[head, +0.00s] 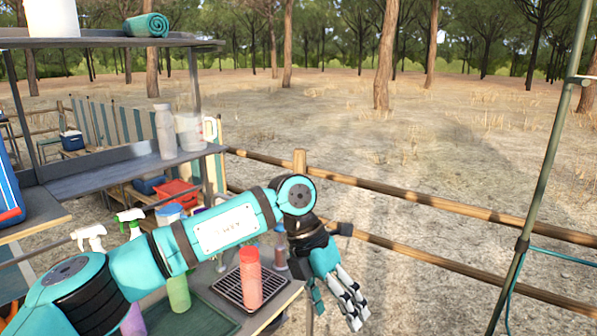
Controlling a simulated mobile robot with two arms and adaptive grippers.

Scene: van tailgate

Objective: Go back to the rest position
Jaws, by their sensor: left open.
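My left arm reaches in from the lower left across the counter. My left gripper (338,296) hangs past the counter's right edge, fingers pointing down and to the right. It is open, and nothing shows between its fingers. A red bottle (250,280) stands upright on a dark drain grate (228,287), to the left of the gripper and apart from it. A darker bottle (280,248) stands behind it, close to my wrist and partly hidden. My right gripper is not in view.
A green bottle (178,292) and spray bottles (90,238) stand around my forearm. A shelf (125,170) behind holds a pale bottle (165,131) and a jug (190,130). A wooden fence (430,205) runs behind; a green pole (545,165) stands right. Open ground lies between.

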